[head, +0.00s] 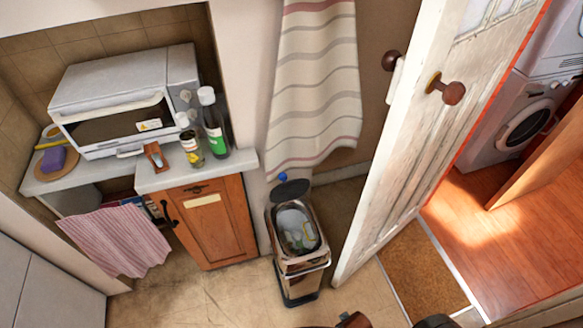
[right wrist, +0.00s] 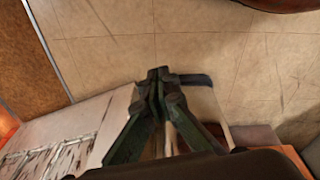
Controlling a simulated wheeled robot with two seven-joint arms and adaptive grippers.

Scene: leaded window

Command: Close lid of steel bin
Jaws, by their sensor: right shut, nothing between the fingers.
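The steel bin (head: 301,267) stands upright on the floor in the head view, between the wooden cabinet and the white door. Its dark lid (head: 290,191) is up at the back, tilted against the wall side below the hanging towel. The bin's mouth is open and shows pale, clear-looking contents. My right gripper (right wrist: 158,74) is shut and empty in the right wrist view, over the tiled floor. A dark strip lies just beyond its tips; I cannot tell what it belongs to. I cannot make out the right fingers in the head view. My left gripper is in neither view.
The white door (head: 385,150) stands open right of the bin, with a brown doormat (head: 423,262) beyond it. A striped towel (head: 315,90) hangs above the bin. The wooden cabinet (head: 212,225) stands to the left. Floor in front of the cabinet is clear.

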